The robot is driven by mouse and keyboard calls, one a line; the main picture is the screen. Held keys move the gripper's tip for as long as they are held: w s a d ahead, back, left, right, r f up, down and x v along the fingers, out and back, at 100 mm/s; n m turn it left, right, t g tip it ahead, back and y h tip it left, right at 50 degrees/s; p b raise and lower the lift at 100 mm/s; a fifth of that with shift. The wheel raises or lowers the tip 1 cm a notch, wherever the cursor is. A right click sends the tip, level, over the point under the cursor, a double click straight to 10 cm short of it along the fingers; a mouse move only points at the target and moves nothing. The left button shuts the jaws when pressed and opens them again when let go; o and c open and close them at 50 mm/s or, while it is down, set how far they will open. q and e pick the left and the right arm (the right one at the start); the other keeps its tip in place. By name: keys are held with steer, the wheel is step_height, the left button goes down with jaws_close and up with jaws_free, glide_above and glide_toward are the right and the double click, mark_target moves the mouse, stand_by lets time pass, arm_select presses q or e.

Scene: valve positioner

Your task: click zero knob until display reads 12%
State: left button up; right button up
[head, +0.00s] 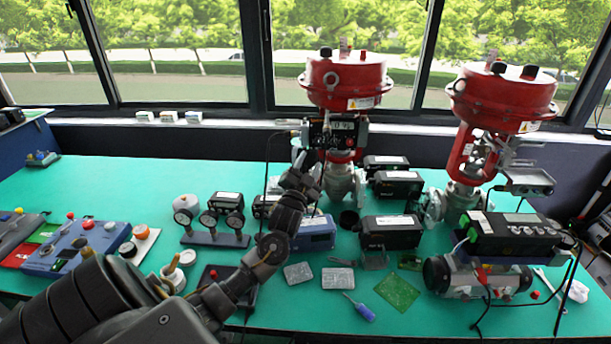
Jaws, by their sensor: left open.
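The black valve positioner (322,141) is mounted under the red actuator of the middle valve. Its small lit display (343,126) is too small to read surely. Small knobs sit on its face, but I cannot tell which one is the zero knob. My left gripper (300,160) is raised in front of the positioner's lower left side. Its jaws are open and seem empty. I cannot tell whether a fingertip touches the positioner. My left arm comes in from the lower left. My right gripper is not in view.
The middle valve's red actuator (346,82) and a second red valve actuator (503,97) stand at the back. Pressure gauges (209,219), black boxes (390,232) and a blue screwdriver (360,307) lie on the green table (120,184).

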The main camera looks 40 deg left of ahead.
arm_select(q)
steer(key=v, duration=0.3)
steer(key=shift+s+d, duration=0.1)
steer(key=shift+s, duration=0.1)
stand_by(0.4)
